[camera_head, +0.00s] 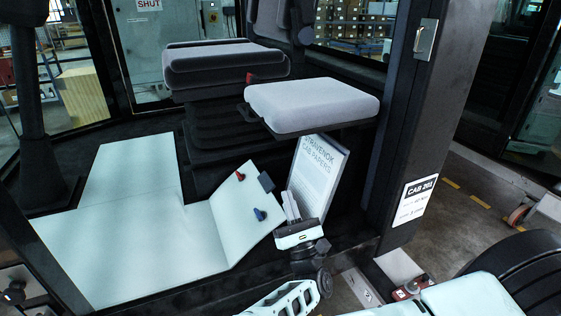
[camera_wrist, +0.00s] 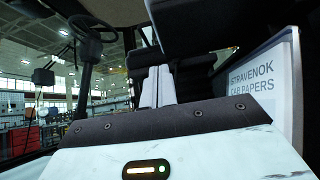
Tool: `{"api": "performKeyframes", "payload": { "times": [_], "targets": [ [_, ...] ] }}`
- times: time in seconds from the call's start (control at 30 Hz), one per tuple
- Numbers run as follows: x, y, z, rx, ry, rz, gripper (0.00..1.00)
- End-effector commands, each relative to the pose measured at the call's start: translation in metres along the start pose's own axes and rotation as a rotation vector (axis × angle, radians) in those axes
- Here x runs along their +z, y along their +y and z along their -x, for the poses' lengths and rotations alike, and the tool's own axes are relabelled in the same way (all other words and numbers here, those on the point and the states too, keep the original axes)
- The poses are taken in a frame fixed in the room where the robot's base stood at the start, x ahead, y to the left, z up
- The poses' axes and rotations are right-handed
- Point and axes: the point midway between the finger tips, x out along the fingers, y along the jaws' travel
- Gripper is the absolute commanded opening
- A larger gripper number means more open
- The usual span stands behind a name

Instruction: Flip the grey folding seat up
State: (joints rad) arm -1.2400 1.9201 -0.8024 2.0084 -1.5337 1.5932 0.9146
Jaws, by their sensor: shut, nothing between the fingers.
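The grey folding seat (camera_head: 312,103) is down and level, with a light grey cushion on a dark base, beside the cab's right pillar. My gripper (camera_head: 288,194) is below the seat and apart from it, fingers pointing up, in front of the cab papers folder (camera_head: 318,172). The fingers (camera_wrist: 158,72) are together with nothing between them. In the wrist view a dark surface, likely the seat's underside (camera_wrist: 205,18), fills the top right above the fingertips.
The papers folder (camera_wrist: 265,85) stands close on my gripper's right. A dark operator seat (camera_head: 222,62) is behind on the left. A pale panel with red and blue knobs (camera_head: 240,215) rises left of my gripper. The dark pillar (camera_head: 415,120) bounds the right.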

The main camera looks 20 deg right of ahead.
Motion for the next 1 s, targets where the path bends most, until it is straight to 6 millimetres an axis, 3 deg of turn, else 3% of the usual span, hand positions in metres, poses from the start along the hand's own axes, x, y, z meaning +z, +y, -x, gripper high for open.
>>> {"api": "performKeyframes", "payload": {
  "times": [0.17, 0.6, 0.8, 1.0],
  "targets": [
    [0.002, -0.001, -0.021, -0.004, -0.003, 0.001, 0.0],
    [0.008, -0.001, -0.108, -0.004, -0.002, 0.0, 0.0],
    [0.025, -0.001, -0.123, -0.003, -0.001, 0.0, 0.0],
    [0.029, -0.001, -0.127, -0.002, 0.0, 0.001, 0.0]
  ]
}}
